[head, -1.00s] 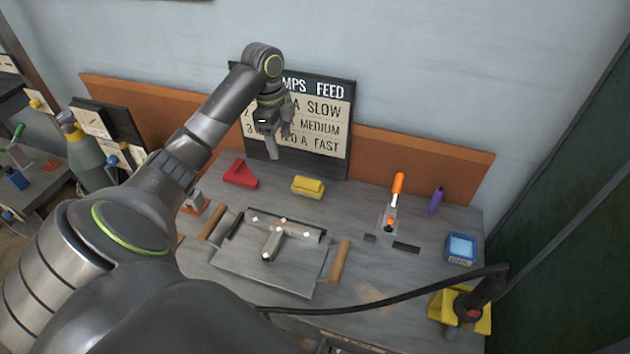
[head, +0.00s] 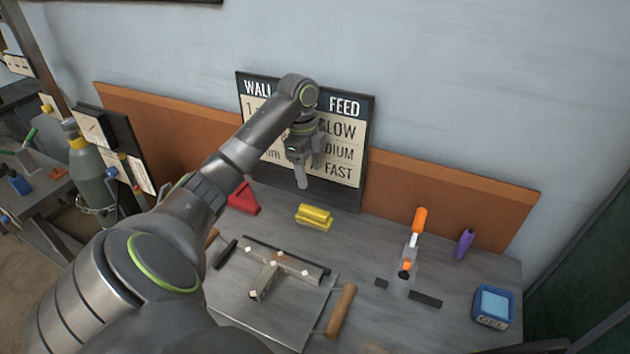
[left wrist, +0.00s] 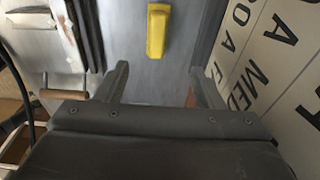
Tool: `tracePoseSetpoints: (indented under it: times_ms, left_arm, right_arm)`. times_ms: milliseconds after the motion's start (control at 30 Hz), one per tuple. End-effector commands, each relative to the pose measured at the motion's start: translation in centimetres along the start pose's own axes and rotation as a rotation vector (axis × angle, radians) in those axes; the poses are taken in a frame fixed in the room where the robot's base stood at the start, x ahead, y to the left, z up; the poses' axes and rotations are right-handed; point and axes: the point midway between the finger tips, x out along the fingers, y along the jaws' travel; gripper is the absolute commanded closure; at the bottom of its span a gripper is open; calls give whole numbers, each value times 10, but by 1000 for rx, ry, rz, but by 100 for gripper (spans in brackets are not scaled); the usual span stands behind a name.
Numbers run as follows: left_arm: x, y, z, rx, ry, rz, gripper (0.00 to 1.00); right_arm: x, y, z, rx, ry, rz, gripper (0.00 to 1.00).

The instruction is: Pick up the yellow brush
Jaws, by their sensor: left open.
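The yellow brush (head: 314,217) lies on the grey bench top near its back edge, below the sign. It also shows in the left wrist view (left wrist: 158,32), ahead of the fingers and roughly centred between them. My left gripper (head: 303,176) is above and slightly behind the brush, in front of the sign. Its two fingers (left wrist: 158,84) are apart with nothing between them. My right gripper does not show in any view.
A red block (head: 243,198) lies left of the brush. A metal plate with a T-shaped part (head: 266,281) lies in front. An orange-handled clamp (head: 414,240), a purple item (head: 465,243) and a blue box (head: 493,305) stand right. The sign (head: 345,130) stands close behind.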

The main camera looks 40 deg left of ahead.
Motion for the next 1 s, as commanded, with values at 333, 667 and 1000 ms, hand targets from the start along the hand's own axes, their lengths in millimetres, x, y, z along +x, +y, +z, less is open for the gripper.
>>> tracePoseSetpoints:
  times_ms: [333,667,1000]
  left_arm:
    - [52,0,0,0,1,1,38]
    - [91,1,0,0,1,0,38]
    - [105,1,0,0,0,0,38]
  right_arm:
    - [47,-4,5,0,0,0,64]
    - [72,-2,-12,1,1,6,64]
    - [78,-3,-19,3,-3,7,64]
